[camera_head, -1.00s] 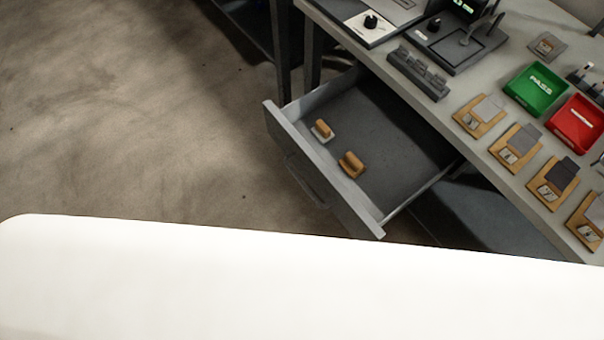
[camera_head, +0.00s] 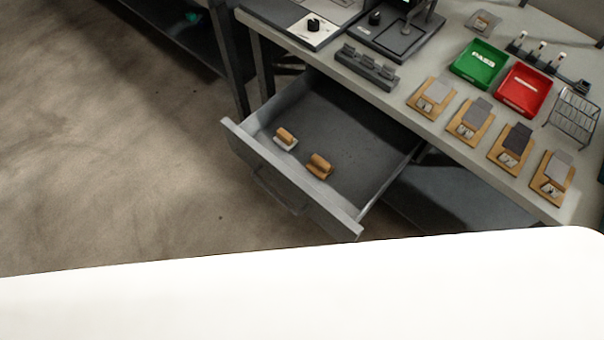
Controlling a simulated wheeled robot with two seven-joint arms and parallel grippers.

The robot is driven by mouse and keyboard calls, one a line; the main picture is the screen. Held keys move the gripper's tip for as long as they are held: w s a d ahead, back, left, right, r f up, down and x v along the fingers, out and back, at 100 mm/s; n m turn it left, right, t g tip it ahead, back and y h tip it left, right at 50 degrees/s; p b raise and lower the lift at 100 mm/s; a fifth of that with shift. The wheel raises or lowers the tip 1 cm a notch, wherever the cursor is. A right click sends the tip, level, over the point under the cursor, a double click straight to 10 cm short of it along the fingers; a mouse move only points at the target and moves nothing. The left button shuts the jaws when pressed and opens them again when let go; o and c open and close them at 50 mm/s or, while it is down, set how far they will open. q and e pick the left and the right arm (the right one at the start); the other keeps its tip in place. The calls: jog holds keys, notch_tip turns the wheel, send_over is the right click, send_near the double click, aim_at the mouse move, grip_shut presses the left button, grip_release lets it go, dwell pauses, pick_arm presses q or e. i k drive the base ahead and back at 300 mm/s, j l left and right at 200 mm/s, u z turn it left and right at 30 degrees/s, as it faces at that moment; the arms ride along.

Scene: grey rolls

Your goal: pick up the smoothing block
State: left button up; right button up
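An open grey drawer (camera_head: 345,205) sticks out from under the workbench. Two small wooden-handled blocks lie inside it, near its front wall. One block (camera_head: 286,138) has a pale base and lies to the left. The other block (camera_head: 319,166) is brown all over and lies to the right. I cannot tell from the picture which of the two is the smoothing block. Neither of my grippers is in view.
The workbench (camera_head: 437,118) holds a green tray (camera_head: 480,64), a red tray (camera_head: 523,90), several wooden boards with grey pieces, a dark slotted rack (camera_head: 368,68) and a wire rack (camera_head: 574,115). Open floor (camera_head: 100,170) lies left of the drawer. My white body fills the bottom.

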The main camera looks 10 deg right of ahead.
aim_at(317, 165)
jog(key=z, duration=3.2)
jog(key=u, duration=2.85)
jog(key=k+j, duration=0.1)
jog(key=j, duration=0.25)
jog(key=k+j+z, duration=0.1)
jog(key=j, duration=0.25)
